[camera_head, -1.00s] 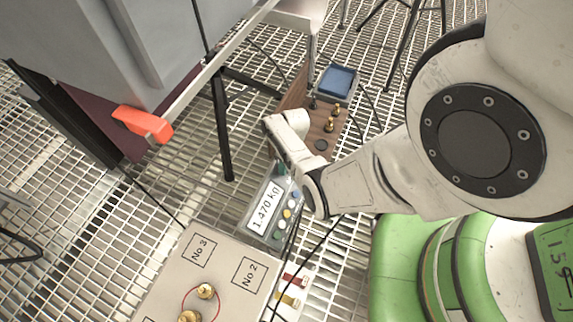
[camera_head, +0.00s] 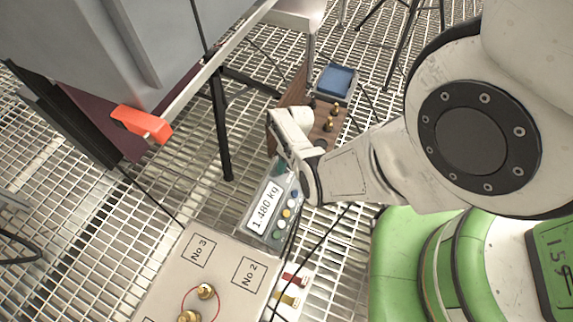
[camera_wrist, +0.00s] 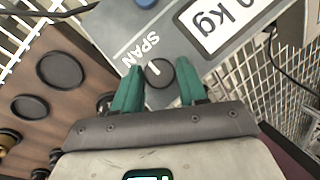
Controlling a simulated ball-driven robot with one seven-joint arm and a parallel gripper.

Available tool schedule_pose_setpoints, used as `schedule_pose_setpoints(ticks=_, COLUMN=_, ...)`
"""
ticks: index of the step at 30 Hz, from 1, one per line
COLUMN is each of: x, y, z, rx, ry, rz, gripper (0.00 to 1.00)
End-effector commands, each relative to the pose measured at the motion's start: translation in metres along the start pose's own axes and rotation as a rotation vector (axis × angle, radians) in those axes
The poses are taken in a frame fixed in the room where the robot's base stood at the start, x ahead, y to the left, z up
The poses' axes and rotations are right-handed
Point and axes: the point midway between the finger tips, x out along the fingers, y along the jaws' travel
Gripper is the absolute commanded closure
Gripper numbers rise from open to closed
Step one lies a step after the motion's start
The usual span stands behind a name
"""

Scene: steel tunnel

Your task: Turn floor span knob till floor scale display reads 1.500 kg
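The floor scale display (camera_head: 264,206) reads 1.480 kg in the head view. It sits on a grey indicator box with several coloured buttons, and its end also shows in the wrist view (camera_wrist: 220,22). The floor span knob (camera_wrist: 159,73) is a small dark round knob with a white pointer line, beside the word SPAN. In the head view my gripper (camera_head: 283,163) is at the far end of the indicator box, and my wrist hides the knob.
A wooden board (camera_head: 325,128) with brass weights and a blue-topped scale (camera_head: 335,82) lies beyond my gripper. A platform (camera_head: 215,270) marked No 2 and No 3 with brass weights is nearer. A black stand leg (camera_head: 222,130) is left of my gripper. Cables cross the grating.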

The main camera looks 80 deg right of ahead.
Motion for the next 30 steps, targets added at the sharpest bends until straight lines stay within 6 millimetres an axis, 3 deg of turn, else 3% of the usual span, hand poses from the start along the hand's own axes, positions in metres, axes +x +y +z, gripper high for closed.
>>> schedule_pose_setpoints(ticks=6, x=0.000, y=0.000, z=0.000, rx=-0.001, ry=0.000, rz=0.001, gripper=0.39)
schedule_pose_setpoints(ticks=14, x=-0.004, y=0.000, z=-0.001, rx=-0.001, ry=0.001, rz=0.001, gripper=0.39)
schedule_pose_setpoints(ticks=30, x=-0.092, y=-0.001, z=0.000, rx=0.000, ry=0.001, rz=0.001, gripper=0.39)
